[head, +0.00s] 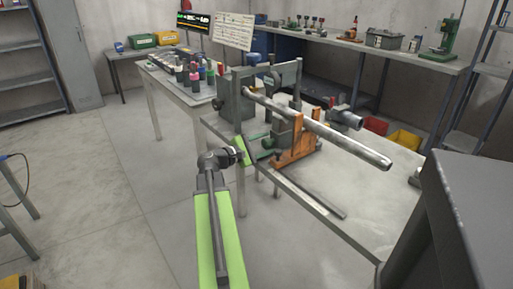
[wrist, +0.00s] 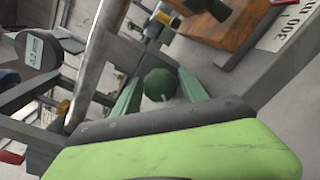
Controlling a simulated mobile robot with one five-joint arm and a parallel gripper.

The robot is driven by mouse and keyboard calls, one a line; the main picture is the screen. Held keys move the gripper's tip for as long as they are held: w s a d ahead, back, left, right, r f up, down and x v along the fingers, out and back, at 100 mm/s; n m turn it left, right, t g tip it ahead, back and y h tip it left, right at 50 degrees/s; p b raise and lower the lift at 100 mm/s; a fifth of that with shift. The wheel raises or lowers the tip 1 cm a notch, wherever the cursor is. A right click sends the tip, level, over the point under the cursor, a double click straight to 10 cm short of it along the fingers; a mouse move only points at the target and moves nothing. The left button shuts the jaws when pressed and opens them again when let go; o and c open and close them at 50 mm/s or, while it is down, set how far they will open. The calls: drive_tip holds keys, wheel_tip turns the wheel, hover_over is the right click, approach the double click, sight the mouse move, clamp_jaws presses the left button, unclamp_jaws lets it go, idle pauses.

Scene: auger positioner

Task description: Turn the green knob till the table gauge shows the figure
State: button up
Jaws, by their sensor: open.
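The green knob (wrist: 159,84) is round and shows in the middle of the wrist view, with a small pale mark at its lower edge. My gripper's two green fingers (wrist: 158,80) are open, one on each side of the knob, with visible gaps; I cannot tell how far the tips reach along it. A metal shaft (wrist: 150,35) shows beyond the knob. In the head view my gripper (head: 243,152) is at the near left edge of the machine table, and the knob cannot be made out there.
A long steel tube (head: 320,130) crosses above the bench (head: 365,205), over an orange bracket (head: 297,150). A grey post machine (head: 240,100) stands close behind my gripper. A black display (head: 193,20) and a white board (head: 234,31) stand behind.

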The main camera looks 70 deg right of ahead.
drive_tip(key=n, duration=0.5)
drive_tip(key=shift+f+b, duration=0.1)
drive_tip(key=shift+b, duration=0.2)
drive_tip(key=n, duration=0.5)
drive_tip(key=shift+n+g+b, duration=0.3)
drive_tip(key=v, duration=1.7)
drive_tip(key=shift+a, duration=0.25)
drive_tip(key=shift+f, duration=0.1)
drive_tip(key=shift+w+a+f, duration=0.1)
drive_tip(key=shift+w+a, duration=0.05)
drive_tip(key=shift+a, duration=0.05)
drive_tip(key=x, duration=1.7)
drive_tip(key=shift+d+r, duration=0.2)
drive_tip(key=shift+d, duration=0.1)
